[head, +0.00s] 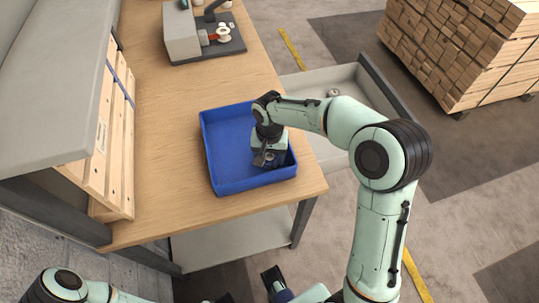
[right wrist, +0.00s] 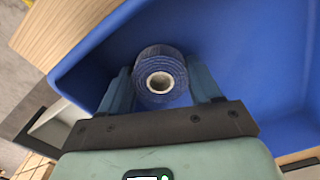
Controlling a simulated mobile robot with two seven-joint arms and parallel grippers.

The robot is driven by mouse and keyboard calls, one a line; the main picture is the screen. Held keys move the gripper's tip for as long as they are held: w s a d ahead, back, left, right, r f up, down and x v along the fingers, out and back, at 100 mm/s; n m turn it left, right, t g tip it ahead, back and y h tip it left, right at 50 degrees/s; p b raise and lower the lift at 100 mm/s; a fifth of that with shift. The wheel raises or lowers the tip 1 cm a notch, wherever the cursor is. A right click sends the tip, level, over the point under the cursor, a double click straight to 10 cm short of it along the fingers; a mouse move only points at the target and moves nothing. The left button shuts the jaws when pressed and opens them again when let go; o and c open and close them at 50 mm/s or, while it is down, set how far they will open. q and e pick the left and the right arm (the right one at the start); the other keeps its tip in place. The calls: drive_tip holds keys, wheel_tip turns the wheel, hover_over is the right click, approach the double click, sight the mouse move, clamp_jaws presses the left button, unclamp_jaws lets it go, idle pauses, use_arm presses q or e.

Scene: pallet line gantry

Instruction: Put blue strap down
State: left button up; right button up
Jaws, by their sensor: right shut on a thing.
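The blue strap is a dark blue coiled roll (right wrist: 157,58) with a pale core, in the middle of the right wrist view. My right gripper (right wrist: 159,88) is shut on it, one blue finger on each side. In the head view my right gripper (head: 265,160) reaches down inside the blue tray (head: 222,150), near its right side, and mostly hides the roll. I cannot tell whether the roll touches the tray floor. The tray also fills the right wrist view (right wrist: 250,60). My left gripper (head: 270,282) shows partly at the bottom edge; its opening is unclear.
The tray stands on a wooden table (head: 165,130), near its right edge. A grey device (head: 183,35) with a reel stands at the far end. Wooden slats (head: 110,140) lean along the left. A grey bin (head: 345,75) and a stack of timber (head: 460,45) lie right.

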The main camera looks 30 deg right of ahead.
sight(270, 157)
drive_tip(key=o, duration=0.9)
drive_tip(key=shift+f, duration=0.15)
drive_tip(key=shift+r, duration=0.4)
wheel_tip(270, 157, up, 12)
drive_tip(key=shift+f+p, duration=0.2)
drive_tip(key=shift+p, duration=0.75)
